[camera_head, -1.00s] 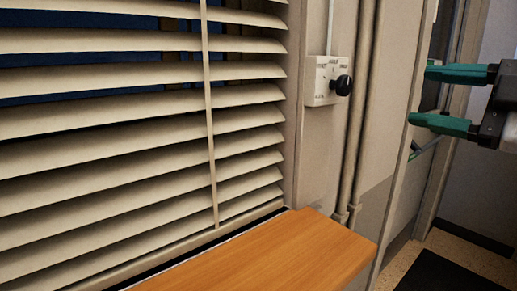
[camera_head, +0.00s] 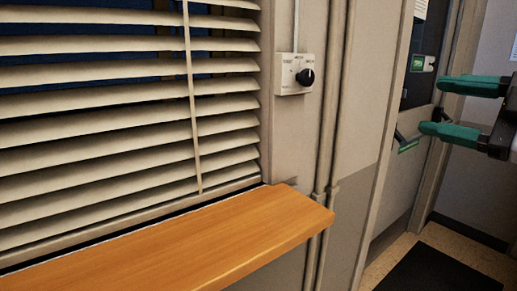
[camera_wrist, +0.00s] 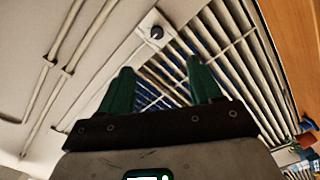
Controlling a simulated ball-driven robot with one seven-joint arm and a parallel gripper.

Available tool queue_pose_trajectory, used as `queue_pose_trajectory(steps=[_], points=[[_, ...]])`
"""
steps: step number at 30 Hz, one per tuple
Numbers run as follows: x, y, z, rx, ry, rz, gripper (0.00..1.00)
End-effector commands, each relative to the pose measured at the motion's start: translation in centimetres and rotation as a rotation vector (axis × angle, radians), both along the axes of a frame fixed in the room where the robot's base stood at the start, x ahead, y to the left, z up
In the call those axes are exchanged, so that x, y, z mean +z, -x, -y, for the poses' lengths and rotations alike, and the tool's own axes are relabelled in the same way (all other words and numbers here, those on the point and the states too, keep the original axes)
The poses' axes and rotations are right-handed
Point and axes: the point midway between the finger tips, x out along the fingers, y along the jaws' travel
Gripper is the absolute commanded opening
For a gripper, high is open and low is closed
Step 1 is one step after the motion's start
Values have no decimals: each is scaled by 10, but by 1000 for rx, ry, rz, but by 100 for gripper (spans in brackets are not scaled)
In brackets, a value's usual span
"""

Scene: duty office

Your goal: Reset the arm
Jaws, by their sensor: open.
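My gripper (camera_head: 432,107) is at the right edge of the head view, with its two green fingers apart and pointing left. Nothing is between them. It also shows in the wrist view (camera_wrist: 159,84), where the fingers are spread and the wall and blinds lie beyond them. It is clear of the wall and the sill. The rest of my arm is mostly outside the head view.
A white switch box (camera_head: 293,74) with a black knob is on the wall beside the window blinds (camera_head: 110,110). A wooden sill (camera_head: 190,240) juts out below. Pipes (camera_head: 331,120) run down the wall. A door (camera_head: 395,170) with a handle is behind my gripper. A dark mat (camera_head: 445,270) lies on the floor.

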Motion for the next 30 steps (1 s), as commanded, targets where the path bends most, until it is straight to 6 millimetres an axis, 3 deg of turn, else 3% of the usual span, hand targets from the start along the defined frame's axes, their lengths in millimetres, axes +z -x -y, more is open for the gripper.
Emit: queue_pose_trajectory(steps=[8,14,17,23,26,30], points=[[-35,-13,7,-52,-105,-112,64],[-82,-23,10,-114,-215,-253,64],[-118,-25,9,-160,-285,-360,64],[-225,-10,1,-314,-440,-670,64],[-281,12,-5,-410,-493,-833,64],[-355,60,-13,-564,-533,-1056,64]])
